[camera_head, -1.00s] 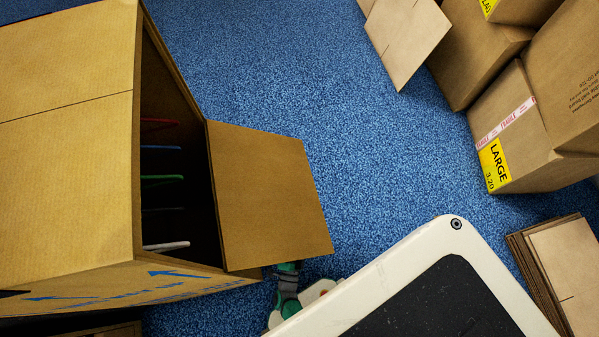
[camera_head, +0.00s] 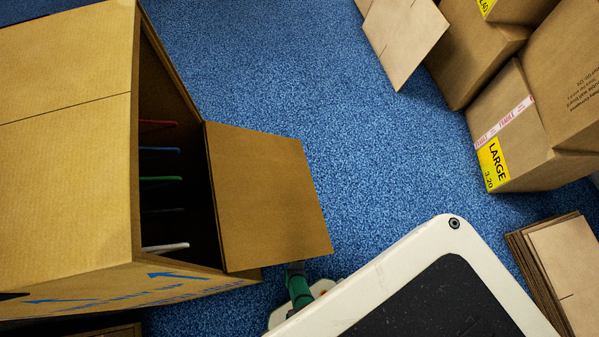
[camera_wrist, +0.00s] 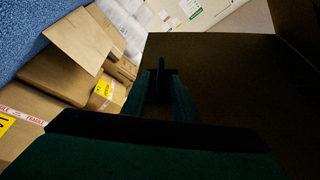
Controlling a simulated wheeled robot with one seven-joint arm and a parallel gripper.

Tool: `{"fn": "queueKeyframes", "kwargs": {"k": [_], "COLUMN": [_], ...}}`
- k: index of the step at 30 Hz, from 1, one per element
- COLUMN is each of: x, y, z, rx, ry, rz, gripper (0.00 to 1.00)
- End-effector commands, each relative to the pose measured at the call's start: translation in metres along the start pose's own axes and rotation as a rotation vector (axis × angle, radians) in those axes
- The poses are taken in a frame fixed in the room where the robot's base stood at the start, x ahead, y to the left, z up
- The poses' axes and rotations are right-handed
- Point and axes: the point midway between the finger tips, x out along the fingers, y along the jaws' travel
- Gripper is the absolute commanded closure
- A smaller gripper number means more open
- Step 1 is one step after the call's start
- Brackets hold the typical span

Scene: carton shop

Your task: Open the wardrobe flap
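The wardrobe carton (camera_head: 65,160) fills the left side of the head view, with hangers in red, blue, green and white inside its open side. Its flap (camera_head: 268,195) stands swung well out to the right of the opening. In the wrist view the flap seems to be the dark brown panel (camera_wrist: 245,75) on the right. My gripper (camera_wrist: 162,85) shows there as dark green and black fingers in front of or against that panel; contact is unclear. In the head view the fingers are hidden behind the flap's lower edge, and only my green wrist shows. The finger gap is too dark to judge.
Cartons, one with a yellow LARGE label (camera_head: 494,163), stand at the right. Blue carpet (camera_head: 375,150) is clear between the flap and the cartons.

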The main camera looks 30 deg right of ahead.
Motion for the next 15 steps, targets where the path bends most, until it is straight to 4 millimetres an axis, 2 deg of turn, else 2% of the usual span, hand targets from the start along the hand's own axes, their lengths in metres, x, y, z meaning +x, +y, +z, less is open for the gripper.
{"fn": "queueKeyframes", "kwargs": {"k": [1,6,15], "x": [0.009,0.031,0.044], "y": [0.0,0.0,0.0], "z": [-0.001,0.0,0.0], "rx": [0.0,0.0,-0.001], "ry": [0.004,0.002,0.0], "rz": [0.0,0.001,0.001], "gripper": [0.74,0.74,0.74]}}
